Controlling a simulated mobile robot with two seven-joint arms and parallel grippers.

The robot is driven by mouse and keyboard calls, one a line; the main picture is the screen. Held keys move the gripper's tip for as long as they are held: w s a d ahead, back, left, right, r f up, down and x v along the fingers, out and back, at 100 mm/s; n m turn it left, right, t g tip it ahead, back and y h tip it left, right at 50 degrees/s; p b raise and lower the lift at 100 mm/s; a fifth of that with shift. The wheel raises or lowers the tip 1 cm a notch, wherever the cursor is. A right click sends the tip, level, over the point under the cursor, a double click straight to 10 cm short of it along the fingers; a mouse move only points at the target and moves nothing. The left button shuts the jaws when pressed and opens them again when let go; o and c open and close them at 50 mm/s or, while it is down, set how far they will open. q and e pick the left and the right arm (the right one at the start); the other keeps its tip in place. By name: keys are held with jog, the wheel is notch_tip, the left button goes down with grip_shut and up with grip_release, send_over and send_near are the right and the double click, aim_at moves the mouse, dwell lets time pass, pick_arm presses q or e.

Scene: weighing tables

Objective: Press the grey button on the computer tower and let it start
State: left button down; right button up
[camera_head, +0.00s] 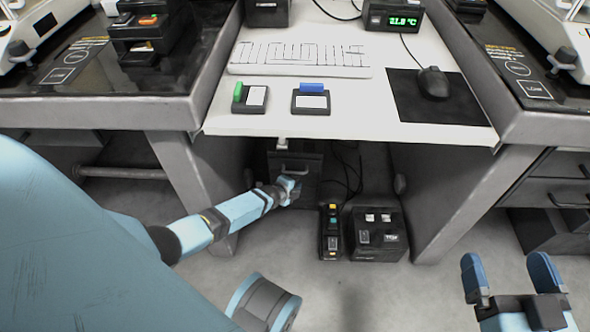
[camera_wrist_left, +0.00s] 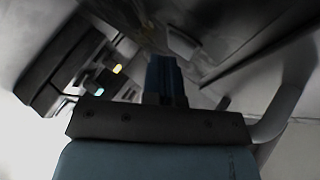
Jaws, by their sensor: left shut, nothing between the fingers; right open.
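In the left wrist view my left gripper's blue fingers (camera_wrist_left: 165,80) are together and empty, pointing at a dark metallic surface. I cannot make out the grey button for certain; the gripper may hide it. My right gripper (camera_head: 507,264) is open and empty over the floor at the lower right.
A slim dark unit with coloured buttons (camera_head: 330,232) and a dark box (camera_head: 376,233) stand on the floor right of my left gripper. The white desk (camera_head: 350,125) overhangs them, with a keyboard (camera_head: 300,60) and mouse (camera_head: 432,83) on top. Cables (camera_head: 348,170) hang beneath.

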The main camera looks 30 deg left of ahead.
pick_arm(q)
jog(key=shift+w+a+r, duration=0.4)
jog(key=shift+w+a, duration=0.1)
jog(key=shift+w, duration=0.3)
dwell(0.5)
jog(key=shift+s+d+r+p, duration=0.35)
jog(key=shift+s+d+p, duration=0.15)
jog(key=shift+p, duration=0.25)
jog(key=shift+s+f, duration=0.1)
jog(key=shift+s, duration=0.05)
jog(key=shift+d, duration=0.15)
jog(key=s+d+p, duration=0.1)
jog(key=s+p, duration=0.1)
jog(key=s, duration=0.1)
jog(key=s+d+p, duration=0.1)
jog(key=shift+s+d+f, duration=0.2)
jog(key=shift+s+d, duration=0.15)
jog(key=shift+s, duration=0.05)
dwell(0.4)
